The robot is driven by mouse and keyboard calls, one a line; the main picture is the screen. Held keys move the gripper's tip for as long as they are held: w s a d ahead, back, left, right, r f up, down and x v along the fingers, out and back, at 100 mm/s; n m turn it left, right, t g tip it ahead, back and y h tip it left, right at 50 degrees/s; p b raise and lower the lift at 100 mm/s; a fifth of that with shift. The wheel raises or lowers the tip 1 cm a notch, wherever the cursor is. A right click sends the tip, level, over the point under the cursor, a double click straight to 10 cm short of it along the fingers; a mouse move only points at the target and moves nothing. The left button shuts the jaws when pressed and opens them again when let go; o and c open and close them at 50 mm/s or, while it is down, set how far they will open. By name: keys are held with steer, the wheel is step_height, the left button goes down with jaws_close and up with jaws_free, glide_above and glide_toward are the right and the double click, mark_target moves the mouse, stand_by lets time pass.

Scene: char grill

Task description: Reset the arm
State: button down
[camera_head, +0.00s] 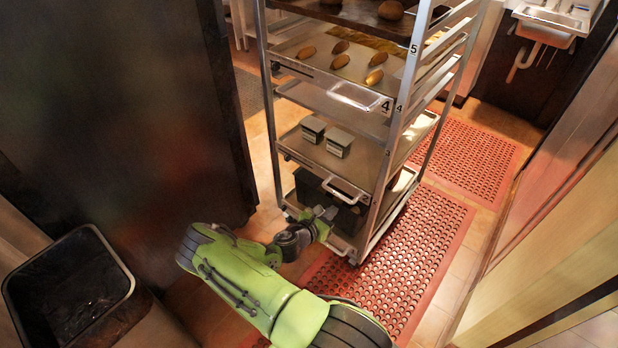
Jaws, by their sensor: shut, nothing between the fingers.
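My green arm reaches in from the bottom of the head view toward the foot of a tall metal tray rack (387,150). My gripper (328,213) is shut and empty. It is at the rack's lower front, close to the dark bin (318,190) on the lowest level. I cannot tell whether it touches the bin or the rack.
Trays on the rack hold several potato-like items (341,62) and two small boxes (339,141). Red perforated mats (440,235) lie on the floor at the right. An open black bin (70,285) stands at the lower left, beside a dark wall (120,110).

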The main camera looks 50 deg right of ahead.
steer(key=a+r+m+y+p, duration=0.2)
steer(key=a+r+m+y, duration=0.2)
steer(key=a+r+m, duration=0.45)
steer(key=w+a+r+m+y+p, duration=0.1)
steer(key=a+r+m+y+p, duration=0.3)
steer(key=r, duration=0.7)
steer(key=a+r+m+y+p, duration=0.1)
steer(key=a+r+m+y, duration=0.25)
steer(key=a+r, duration=0.55)
steer(key=s+a+r+m+t+y+p, duration=0.1)
steer(key=s+a+r+t+p, duration=0.1)
steer(key=s+a+r, duration=0.3)
steer(key=s+a+r+m+t+y+p, duration=0.1)
steer(key=s+a+r+m+t+y, duration=0.1)
steer(key=s+a+r, duration=0.4)
steer(key=v, duration=0.8)
steer(key=shift+a+p, duration=0.25)
steer(key=shift+p, duration=0.15)
steer(key=shift+s+f, duration=0.1)
steer(key=shift+s, duration=0.05)
